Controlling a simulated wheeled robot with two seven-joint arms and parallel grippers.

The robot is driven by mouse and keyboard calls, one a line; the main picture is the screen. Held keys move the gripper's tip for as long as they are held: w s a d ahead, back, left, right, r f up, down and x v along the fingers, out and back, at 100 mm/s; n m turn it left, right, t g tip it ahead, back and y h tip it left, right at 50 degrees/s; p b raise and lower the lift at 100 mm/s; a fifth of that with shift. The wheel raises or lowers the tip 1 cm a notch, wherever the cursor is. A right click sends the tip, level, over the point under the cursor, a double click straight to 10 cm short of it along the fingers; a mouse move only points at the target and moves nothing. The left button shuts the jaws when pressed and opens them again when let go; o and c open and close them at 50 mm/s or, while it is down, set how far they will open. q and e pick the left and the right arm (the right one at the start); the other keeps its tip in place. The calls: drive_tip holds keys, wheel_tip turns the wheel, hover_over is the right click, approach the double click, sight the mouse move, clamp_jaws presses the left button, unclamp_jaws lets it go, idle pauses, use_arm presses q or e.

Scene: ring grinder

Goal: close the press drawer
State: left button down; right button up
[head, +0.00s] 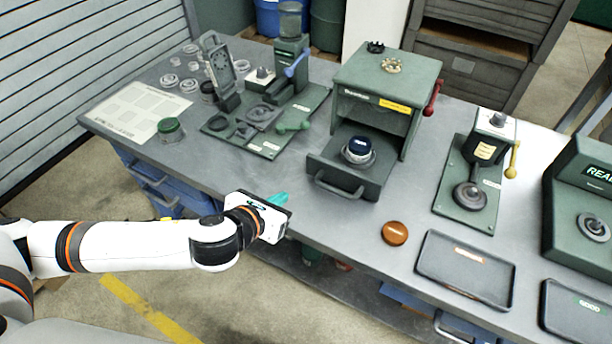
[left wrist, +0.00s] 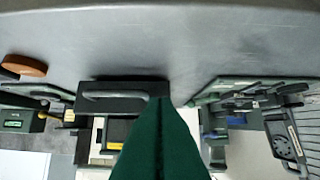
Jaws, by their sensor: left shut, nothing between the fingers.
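The press (head: 388,92) is a green box-shaped machine with a red lever on its right side. In the left wrist view the drawer front and handle (left wrist: 100,96) show left of the fingertips. My right gripper is out of view.
A green fixture plate with a blue-levered device (head: 290,60) stands left of the press. An orange-brown disc (head: 395,233) and a dark tray (head: 465,268) lie to the right front. A yellow-levered device (head: 480,170) stands right. Bare tabletop lies before the drawer.

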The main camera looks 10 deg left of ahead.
use_arm(q)
approach(313, 170)
drive_tip(key=f, duration=0.1)
drive_tip(key=w+f, duration=0.1)
drive_tip(key=f, duration=0.1)
drive_tip(key=shift+w+d+f+p, duration=0.15)
drive_tip(key=shift+w+d+p, duration=0.05)
drive_tip(key=shift+d+p, duration=0.15)
drive_tip(key=shift+w+d+p, duration=0.15)
drive_tip(key=shift+w+p, duration=0.05)
drive_tip(key=shift+w, duration=0.4)
drive_tip(key=shift+w+d+p, duration=0.15)
drive_tip(key=shift+w, duration=0.45)
drive_tip(key=shift+w+d, duration=0.25)
drive_tip(key=shift+w, duration=0.45)
